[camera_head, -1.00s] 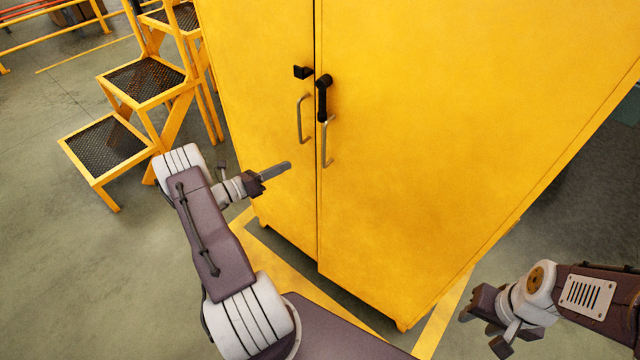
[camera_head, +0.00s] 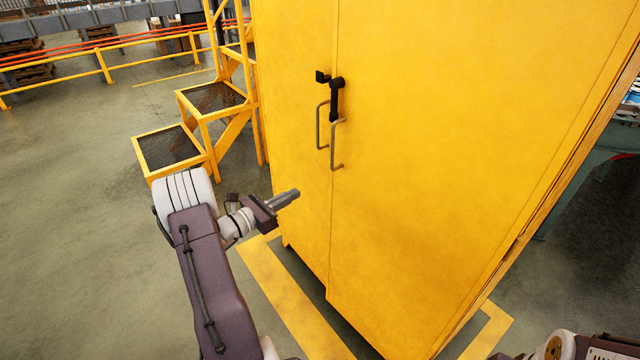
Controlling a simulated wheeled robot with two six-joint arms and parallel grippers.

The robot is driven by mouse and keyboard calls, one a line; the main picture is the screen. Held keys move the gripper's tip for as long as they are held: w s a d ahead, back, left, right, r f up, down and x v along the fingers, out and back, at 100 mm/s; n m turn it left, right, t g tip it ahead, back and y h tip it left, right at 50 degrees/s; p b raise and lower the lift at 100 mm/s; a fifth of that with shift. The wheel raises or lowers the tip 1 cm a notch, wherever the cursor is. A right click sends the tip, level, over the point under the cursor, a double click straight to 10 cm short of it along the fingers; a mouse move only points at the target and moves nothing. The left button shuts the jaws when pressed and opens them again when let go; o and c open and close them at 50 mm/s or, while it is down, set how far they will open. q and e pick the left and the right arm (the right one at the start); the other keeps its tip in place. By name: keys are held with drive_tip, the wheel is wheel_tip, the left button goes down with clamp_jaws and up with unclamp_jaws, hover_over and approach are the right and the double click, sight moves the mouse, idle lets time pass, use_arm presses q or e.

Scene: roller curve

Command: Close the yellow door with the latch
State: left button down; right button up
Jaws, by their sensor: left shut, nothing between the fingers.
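The tall yellow cabinet has a left door (camera_head: 292,150) and a right yellow door (camera_head: 430,150) that meet at a thin vertical seam. Both look shut or nearly shut; I cannot tell if they are fully flush. The black latch lever (camera_head: 335,102) hangs downward on the right door, apart from the black catch (camera_head: 321,76) on the left door. Metal handles stand on the left door (camera_head: 319,128) and right door (camera_head: 334,150). My left gripper (camera_head: 292,196) is shut and empty, below and left of the handles. My right gripper is mostly cut off at the bottom right.
Yellow steps (camera_head: 170,150) with dark mesh treads stand left of the cabinet. A yellow floor marking (camera_head: 290,300) runs around its base. Open grey floor (camera_head: 70,220) lies at left. Railings (camera_head: 100,65) cross the background.

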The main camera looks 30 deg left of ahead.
sight(335, 172)
use_arm(q)
drive_tip(key=x, duration=1.4)
drive_tip(key=shift+s+d+p, duration=0.1)
drive_tip(key=shift+d+p, duration=0.05)
drive_tip(key=shift+p, duration=0.15)
use_arm(e)
drive_tip(key=shift+d+r, duration=0.1)
drive_tip(key=shift+r, duration=0.2)
